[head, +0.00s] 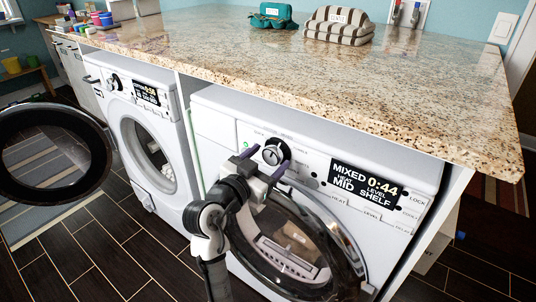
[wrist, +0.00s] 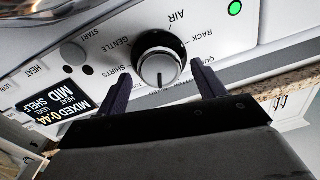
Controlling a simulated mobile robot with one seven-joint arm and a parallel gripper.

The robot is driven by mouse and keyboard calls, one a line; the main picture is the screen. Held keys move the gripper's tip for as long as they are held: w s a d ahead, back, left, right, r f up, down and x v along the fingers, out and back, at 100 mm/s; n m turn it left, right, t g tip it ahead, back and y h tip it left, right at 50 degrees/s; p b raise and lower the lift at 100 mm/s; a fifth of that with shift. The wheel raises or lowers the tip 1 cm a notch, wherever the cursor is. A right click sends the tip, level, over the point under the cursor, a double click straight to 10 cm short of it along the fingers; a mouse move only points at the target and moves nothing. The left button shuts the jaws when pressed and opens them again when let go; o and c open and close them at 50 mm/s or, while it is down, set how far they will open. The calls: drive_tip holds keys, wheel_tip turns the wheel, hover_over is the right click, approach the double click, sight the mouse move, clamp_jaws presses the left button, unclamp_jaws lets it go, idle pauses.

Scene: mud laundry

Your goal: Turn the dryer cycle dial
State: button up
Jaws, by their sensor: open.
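The dryer cycle dial (head: 273,152) is a round knob with a silver face and black rim on the white front panel of the right-hand machine (head: 218,125). It also shows in the wrist view (wrist: 158,68), ringed by labels such as AIR, RACK, GENTLE and SHIRTS. A short dark mark on its face points down in that view. My gripper (head: 264,164) is open in front of the panel, one purple finger on either side of the dial. In the wrist view the open fingers (wrist: 161,82) flank the knob with gaps; I cannot tell whether they touch the panel.
The panel display (head: 367,184) reads MIXED 0:44, HEAT MID, LEVEL SHELF. A granite counter (head: 230,45) overhangs the panel. The dryer's round glass door (head: 290,245) is below my gripper. At left, another machine (head: 140,115) has its round door (head: 50,150) swung open. A green light (wrist: 235,8) is lit.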

drive_tip(key=shift+w+d, duration=0.2)
drive_tip(key=shift+w, duration=0.15)
drive_tip(key=shift+c, duration=0.3)
drive_tip(key=c, duration=0.9)
drive_tip(key=shift+c, duration=0.2)
drive_tip(key=shift+n, duration=0.4)
drive_tip(key=n+p, duration=0.2)
drive_tip(key=n, duration=0.1)
drive_tip(key=shift+r+p, duration=0.1)
drive_tip(key=shift+p, duration=0.2)
drive_tip(key=shift+a+n+p, duration=0.1)
drive_tip(key=shift+n+p, duration=0.95)
drive_tip(key=shift+n, duration=0.95)
